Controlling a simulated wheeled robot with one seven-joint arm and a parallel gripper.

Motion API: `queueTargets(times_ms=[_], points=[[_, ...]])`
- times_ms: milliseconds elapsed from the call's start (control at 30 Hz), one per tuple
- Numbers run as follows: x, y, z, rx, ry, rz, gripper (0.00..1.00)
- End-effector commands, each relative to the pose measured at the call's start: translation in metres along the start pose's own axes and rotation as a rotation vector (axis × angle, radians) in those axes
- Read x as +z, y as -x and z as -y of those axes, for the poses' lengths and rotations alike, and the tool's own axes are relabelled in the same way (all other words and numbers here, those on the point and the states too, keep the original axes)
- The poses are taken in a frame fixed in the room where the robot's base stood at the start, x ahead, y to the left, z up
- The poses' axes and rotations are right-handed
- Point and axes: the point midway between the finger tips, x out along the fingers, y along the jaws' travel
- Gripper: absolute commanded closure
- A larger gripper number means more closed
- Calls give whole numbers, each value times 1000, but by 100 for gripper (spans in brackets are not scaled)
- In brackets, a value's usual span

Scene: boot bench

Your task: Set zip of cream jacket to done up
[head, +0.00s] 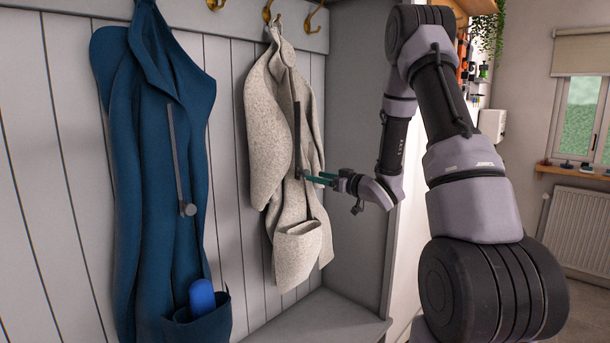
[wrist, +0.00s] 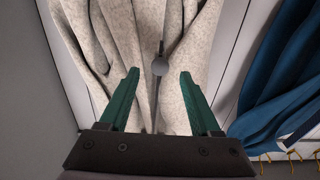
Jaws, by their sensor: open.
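The cream jacket (head: 285,130) hangs from a hook on the bench's back panel. A dark zip strip (head: 297,130) runs down its front. In the wrist view the cream jacket (wrist: 185,35) fills the middle. My gripper (head: 307,177) reaches in from the right, near the strip's lower end. Its green fingers (wrist: 159,73) are open, one each side of the pull, with gaps between. I cannot tell how deep the fingers sit around it. In the head view the pull is mostly hidden.
A blue jacket (head: 150,120) with its own zip pull (head: 188,209) hangs to the left. A blue item (head: 202,298) sits in its pocket. A grey side panel (head: 355,130) stands right of the cream jacket. The bench seat (head: 320,325) is below.

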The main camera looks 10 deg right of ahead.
Motion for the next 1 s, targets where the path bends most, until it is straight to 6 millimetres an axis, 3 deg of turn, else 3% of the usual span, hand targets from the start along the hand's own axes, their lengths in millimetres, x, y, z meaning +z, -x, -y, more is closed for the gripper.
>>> queueTargets(times_ms=[133,333,733,767,900,933,1000], points=[[0,-31,1,-3,1,0,36],[0,-57,0,1,1,1,36],[0,-66,0,2,1,1,36],[0,-66,0,2,1,1,40],[0,-66,0,2,1,1,93],[0,-66,0,2,1,1,100],[0,-66,0,2,1,1,100]])
